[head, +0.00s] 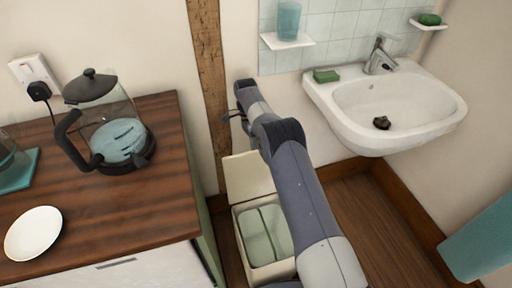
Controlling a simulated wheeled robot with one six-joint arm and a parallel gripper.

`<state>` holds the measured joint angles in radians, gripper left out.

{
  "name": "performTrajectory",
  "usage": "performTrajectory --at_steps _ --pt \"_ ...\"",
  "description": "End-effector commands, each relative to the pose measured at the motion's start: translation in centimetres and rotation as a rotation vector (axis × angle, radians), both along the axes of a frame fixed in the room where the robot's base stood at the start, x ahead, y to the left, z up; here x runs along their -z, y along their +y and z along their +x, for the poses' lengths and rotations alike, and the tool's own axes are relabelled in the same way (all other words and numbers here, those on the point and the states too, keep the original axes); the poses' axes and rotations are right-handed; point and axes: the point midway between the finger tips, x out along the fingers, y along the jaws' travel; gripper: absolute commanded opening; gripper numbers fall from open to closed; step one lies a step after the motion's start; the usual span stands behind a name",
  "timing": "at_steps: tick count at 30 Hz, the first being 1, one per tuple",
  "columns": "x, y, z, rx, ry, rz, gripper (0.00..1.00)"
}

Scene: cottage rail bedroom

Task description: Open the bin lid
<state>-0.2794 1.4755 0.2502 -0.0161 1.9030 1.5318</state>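The cream bin (240,248) stands on the floor between the wooden cabinet and the sink. Its lid (245,178) is raised at the back, towards the wall, so the bin's mouth is open. Pale green inner parts with a divider show inside. My arm reaches over the bin's right side and hides part of it. My gripper (234,117) is above the lid in the picture, in front of the wooden post. It appears apart from the lid. Its fingers are small and dark, and I cannot tell whether they are open or shut.
A wooden-topped cabinet (150,205) on the left bears a glass kettle (120,135) and a white plate (33,232). A white sink (420,105) is on the right wall. A teal towel (485,240) hangs at lower right. Bare wooden floor (370,220) shows below the sink.

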Motion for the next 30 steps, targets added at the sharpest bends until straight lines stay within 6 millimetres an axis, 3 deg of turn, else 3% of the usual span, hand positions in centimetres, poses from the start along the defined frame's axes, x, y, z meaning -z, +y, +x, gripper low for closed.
performTrajectory --at_steps 1,12,13,20,30 --pt "1.0 -0.1 -0.3 0.001 0.014 -0.005 0.0" --pt "1.0 -0.1 -0.3 0.002 0.015 -0.006 0.0" --pt "1.0 -0.1 -0.3 0.002 0.015 -0.006 0.1" --pt "0.7 -0.1 -0.2 0.001 0.01 -0.004 0.29" --pt "-0.1 0.0 -0.1 0.0 0.007 -0.002 0.31"
